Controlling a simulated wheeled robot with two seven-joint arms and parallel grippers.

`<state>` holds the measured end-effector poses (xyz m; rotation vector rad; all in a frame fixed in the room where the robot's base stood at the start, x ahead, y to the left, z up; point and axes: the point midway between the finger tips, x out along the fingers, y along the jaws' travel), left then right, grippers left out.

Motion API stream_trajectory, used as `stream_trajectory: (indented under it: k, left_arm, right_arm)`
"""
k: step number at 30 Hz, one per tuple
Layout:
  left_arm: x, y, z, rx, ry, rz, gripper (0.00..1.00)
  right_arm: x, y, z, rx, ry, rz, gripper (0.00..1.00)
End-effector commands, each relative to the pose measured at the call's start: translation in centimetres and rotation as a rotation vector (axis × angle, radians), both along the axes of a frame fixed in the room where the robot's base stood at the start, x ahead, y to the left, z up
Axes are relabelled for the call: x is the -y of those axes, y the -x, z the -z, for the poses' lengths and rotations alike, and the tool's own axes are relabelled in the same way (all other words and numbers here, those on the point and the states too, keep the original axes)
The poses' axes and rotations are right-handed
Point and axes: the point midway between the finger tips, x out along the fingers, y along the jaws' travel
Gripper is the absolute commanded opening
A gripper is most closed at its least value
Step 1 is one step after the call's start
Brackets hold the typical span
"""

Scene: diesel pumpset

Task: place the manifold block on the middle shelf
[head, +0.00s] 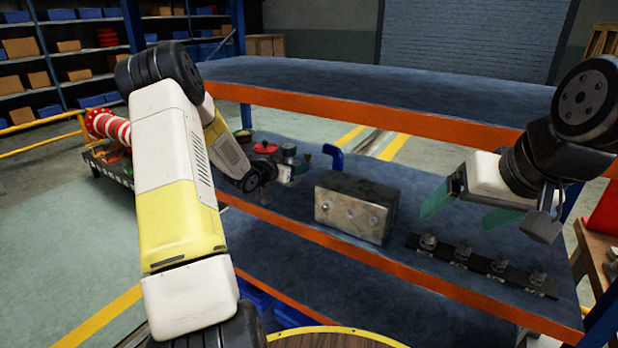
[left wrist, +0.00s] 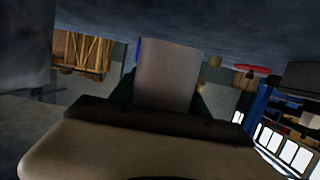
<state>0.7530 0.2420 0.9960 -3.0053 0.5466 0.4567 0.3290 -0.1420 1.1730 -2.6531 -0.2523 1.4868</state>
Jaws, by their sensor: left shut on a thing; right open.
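The manifold block (head: 348,212), a grey metal box with round ports on its front face, is at the middle shelf (head: 290,222), near its front edge. I cannot tell whether it rests on the surface or hangs just above it. My left gripper (head: 300,170) reaches in from the left to the block's left end, partly hidden by my arm. In the left wrist view its dark fingers flank the plain grey end of the block (left wrist: 168,75), and it is shut on it. My right gripper (head: 468,208) is open and empty, right of the block, with green fingers apart.
A dark strip with several round fittings (head: 480,262) lies right of the block. A blue bent pipe (head: 334,158) stands behind it. A part with a red handwheel (head: 265,148) is farther left. The upper shelf (head: 380,95), with an orange edge, spans overhead and looks empty.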

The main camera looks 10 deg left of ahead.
Motion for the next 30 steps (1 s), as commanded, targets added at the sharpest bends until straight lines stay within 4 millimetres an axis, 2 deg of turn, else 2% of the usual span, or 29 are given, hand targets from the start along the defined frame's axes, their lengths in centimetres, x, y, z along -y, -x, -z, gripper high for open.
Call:
stream_trajectory:
  k: [5,13,24,25,28,30]
  left_arm:
    - [0.0,-0.1,1.1,0.005,0.001,-0.001,0.0]
    - [0.0,-0.1,4.4,0.002,0.002,0.0,0.0]
    - [0.0,-0.1,4.8,0.005,0.001,-0.001,0.0]
    - [0.0,0.0,5.0,0.002,0.0,-0.001,0.56]
    - [0.0,0.0,4.9,0.001,-0.001,-0.001,0.76]
    - [0.0,0.0,5.0,0.001,0.0,-0.001,0.76]
  right_arm:
    - [0.0,0.0,0.0,0.0,0.0,0.0,0.86]
    - [0.0,0.0,0.0,0.0,0.0,0.0,0.86]
    - [0.0,0.0,0.0,0.0,0.0,0.0,0.86]
    - [0.0,0.0,0.0,0.0,0.0,0.0,0.86]
    - [0.0,0.0,0.0,0.0,0.0,0.0,0.86]
    - [0.0,0.0,0.0,0.0,0.0,0.0,0.86]
